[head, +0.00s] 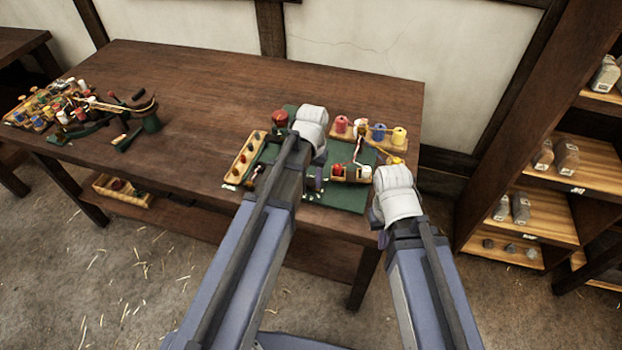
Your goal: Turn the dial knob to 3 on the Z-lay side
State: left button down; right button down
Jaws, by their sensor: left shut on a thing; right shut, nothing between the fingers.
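A green board (343,193) on the table carries the rope-making set. My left gripper (317,160) is over the board, under its white wrist. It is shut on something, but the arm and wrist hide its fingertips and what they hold. I cannot make out the dial knob, its numbers or its Z-lay side. A red round top (280,118) shows at the board's back left, beside my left wrist. My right gripper (382,237) is shut and empty at the board's front right corner, below its white wrist.
A wooden rack with red, white, blue and yellow spools (380,133) stands behind the board. A pegged wooden strip (244,158) lies at its left. Spools and tools (80,108) crowd the table's left end. The table's middle (205,115) is clear. Shelves (535,215) stand at right.

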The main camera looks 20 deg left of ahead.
aim_at(312, 183)
pick_arm(q)
jog(key=m, duration=0.3)
jog(key=shift+m, duration=2.1)
jog(key=c, duration=0.5)
grip_release()
notch_tip(312, 183, up, 8)
jog(key=p, duration=0.7)
jog(key=shift+d+f+p, duration=0.1)
jog(key=shift+p, duration=0.3)
